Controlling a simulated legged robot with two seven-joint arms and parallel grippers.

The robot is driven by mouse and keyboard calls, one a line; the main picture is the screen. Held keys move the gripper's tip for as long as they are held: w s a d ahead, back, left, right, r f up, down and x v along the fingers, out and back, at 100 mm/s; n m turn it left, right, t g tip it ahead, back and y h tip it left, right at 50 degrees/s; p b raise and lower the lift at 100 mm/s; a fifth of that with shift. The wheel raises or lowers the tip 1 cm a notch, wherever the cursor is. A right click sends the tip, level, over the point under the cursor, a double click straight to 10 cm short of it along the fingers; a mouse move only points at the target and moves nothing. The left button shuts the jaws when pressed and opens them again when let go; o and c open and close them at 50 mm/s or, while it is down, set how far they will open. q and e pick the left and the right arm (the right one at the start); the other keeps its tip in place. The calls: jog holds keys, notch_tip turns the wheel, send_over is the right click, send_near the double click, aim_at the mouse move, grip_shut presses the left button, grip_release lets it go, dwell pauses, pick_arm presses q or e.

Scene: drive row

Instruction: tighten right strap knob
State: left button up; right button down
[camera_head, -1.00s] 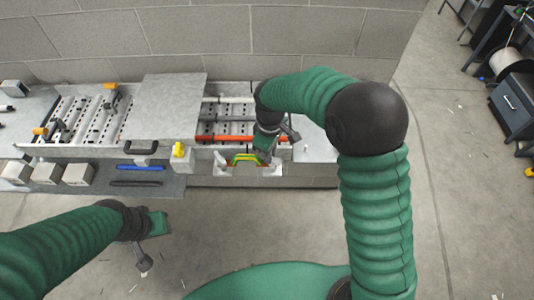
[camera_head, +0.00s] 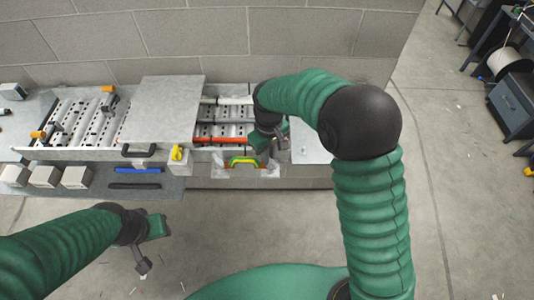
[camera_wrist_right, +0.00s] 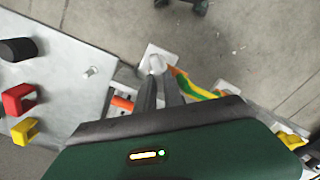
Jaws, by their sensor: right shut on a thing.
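My right gripper (camera_wrist_right: 160,78) is shut on a small pale knob (camera_wrist_right: 156,63), which shows between its fingertips in the right wrist view. The knob stands at a white bracket plate (camera_wrist_right: 163,55) at one end of a green, yellow and orange strap (camera_wrist_right: 197,88). In the head view the strap (camera_head: 242,161) arches at the front edge of the bench, and my right gripper (camera_head: 270,156) is at its right end. The knob is hard to make out there. My left gripper (camera_head: 143,262) hangs over open floor, away from the bench; its jaws are too small to read.
A grey cover plate (camera_head: 163,108) lies on the rack left of my right arm. A yellow knob (camera_head: 178,153) stands left of the strap. Blue (camera_head: 139,170) and black bars and pale boxes (camera_head: 76,177) lie on the lower shelf.

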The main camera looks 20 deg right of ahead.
jog(key=shift+s+f, duration=0.15)
jog(key=shift+s, duration=0.1)
jog(key=c, duration=1.5)
grip_release()
jog(key=shift+s+d, duration=0.1)
jog(key=shift+o, duration=0.2)
jog(key=shift+d, duration=0.1)
notch_tip(320, 180, up, 17)
jog(key=b, duration=0.3)
